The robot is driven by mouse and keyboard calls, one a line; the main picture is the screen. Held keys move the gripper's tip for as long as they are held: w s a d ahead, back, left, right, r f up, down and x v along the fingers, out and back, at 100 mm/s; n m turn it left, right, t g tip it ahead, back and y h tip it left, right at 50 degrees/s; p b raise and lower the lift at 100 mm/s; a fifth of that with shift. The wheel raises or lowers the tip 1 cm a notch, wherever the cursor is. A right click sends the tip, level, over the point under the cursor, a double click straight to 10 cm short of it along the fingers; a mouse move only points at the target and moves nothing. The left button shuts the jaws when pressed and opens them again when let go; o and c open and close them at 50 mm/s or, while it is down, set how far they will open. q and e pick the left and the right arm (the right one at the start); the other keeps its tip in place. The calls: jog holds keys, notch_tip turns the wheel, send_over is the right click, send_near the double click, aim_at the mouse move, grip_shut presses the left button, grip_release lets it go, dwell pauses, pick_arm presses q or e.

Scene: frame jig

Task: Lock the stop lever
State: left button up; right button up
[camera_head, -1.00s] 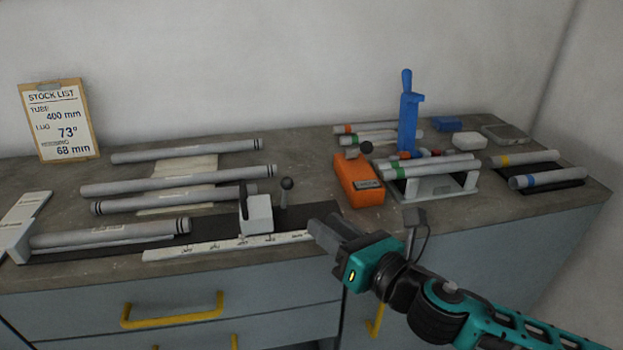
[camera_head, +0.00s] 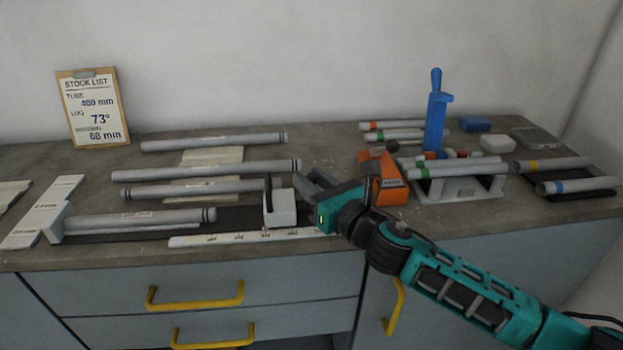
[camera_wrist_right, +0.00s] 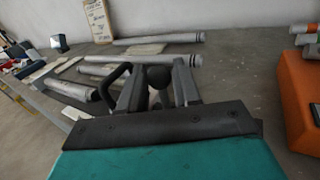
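The white stop block (camera_head: 280,206) stands on the dark rail at the front of the bench, by the white scale. My right gripper (camera_head: 308,183) is close against its right side and hides the stop lever in the head view. In the right wrist view the lever's dark ball knob (camera_wrist_right: 158,76) shows between the two fingers of my right gripper (camera_wrist_right: 160,88). The fingers are apart, one on each side of the knob; I cannot tell whether they touch it. A dark curved piece (camera_wrist_right: 113,80) shows just left of the fingers. My left gripper is not in view.
A grey tube (camera_head: 140,219) lies along the rail left of the block. Several tubes lie behind it. An orange box (camera_head: 393,192) stands close right of my gripper, with a tube rack (camera_head: 490,187) and blue upright tool (camera_head: 435,115) beyond.

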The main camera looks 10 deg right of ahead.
jog(key=shift+w+a, duration=0.15)
jog(key=shift+w, duration=0.1)
jog(key=shift+c, duration=0.2)
grip_shut()
